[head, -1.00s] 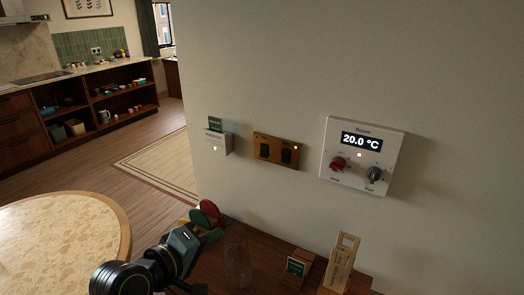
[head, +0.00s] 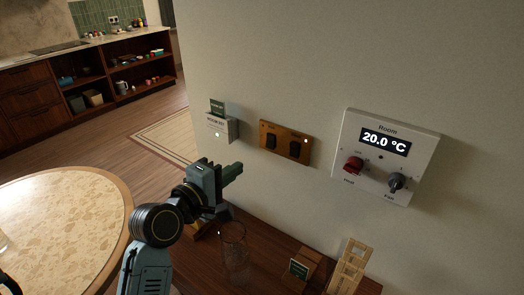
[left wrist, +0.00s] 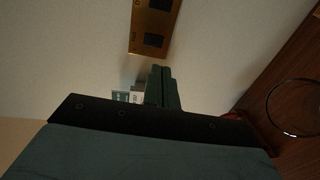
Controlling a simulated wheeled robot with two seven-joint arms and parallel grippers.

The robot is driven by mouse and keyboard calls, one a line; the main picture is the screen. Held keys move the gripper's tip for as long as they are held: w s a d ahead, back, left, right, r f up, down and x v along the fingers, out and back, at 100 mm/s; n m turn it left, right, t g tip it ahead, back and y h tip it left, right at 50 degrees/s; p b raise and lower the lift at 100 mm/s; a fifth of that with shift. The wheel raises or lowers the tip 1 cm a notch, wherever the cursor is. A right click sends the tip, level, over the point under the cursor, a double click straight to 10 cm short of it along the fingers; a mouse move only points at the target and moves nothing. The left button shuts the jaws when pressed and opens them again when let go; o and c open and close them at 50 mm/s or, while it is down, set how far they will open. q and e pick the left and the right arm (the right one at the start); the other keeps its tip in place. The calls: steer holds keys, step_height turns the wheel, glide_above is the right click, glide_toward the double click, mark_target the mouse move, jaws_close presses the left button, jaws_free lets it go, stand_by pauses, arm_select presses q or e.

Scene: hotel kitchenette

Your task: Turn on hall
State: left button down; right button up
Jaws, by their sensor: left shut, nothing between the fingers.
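A brass switch plate (head: 285,154) with two dark rockers is on the wall. The left rocker (head: 271,141) and right rocker (head: 295,149) have small labels, too blurred to read. A small light (head: 305,141) glows at the plate's upper right. My left gripper (head: 238,172) is shut and empty, apart from the wall plate, below and left of it. In the left wrist view the shut fingers (left wrist: 162,88) point toward the plate (left wrist: 149,46), whose end shows at the top. My right gripper is not in view.
A key-card holder (head: 222,128) is left of the plate, a white thermostat (head: 386,155) right. Below, a wooden shelf (head: 262,243) holds a glass (head: 233,250), a small card stand (head: 302,268) and a wooden rack (head: 350,268). A round table (head: 65,215) is at left.

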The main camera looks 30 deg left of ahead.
arm_select(q)
glide_toward(269, 147)
steer(key=w, duration=0.4)
steer(key=w+d, duration=0.1)
steer(key=w, duration=0.1)
steer(key=shift+w+f+p, duration=0.3)
steer(key=shift+w+f, duration=0.05)
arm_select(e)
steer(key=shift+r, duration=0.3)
arm_select(q)
steer(key=shift+w+f+b, duration=0.1)
steer(key=shift+b, duration=0.4)
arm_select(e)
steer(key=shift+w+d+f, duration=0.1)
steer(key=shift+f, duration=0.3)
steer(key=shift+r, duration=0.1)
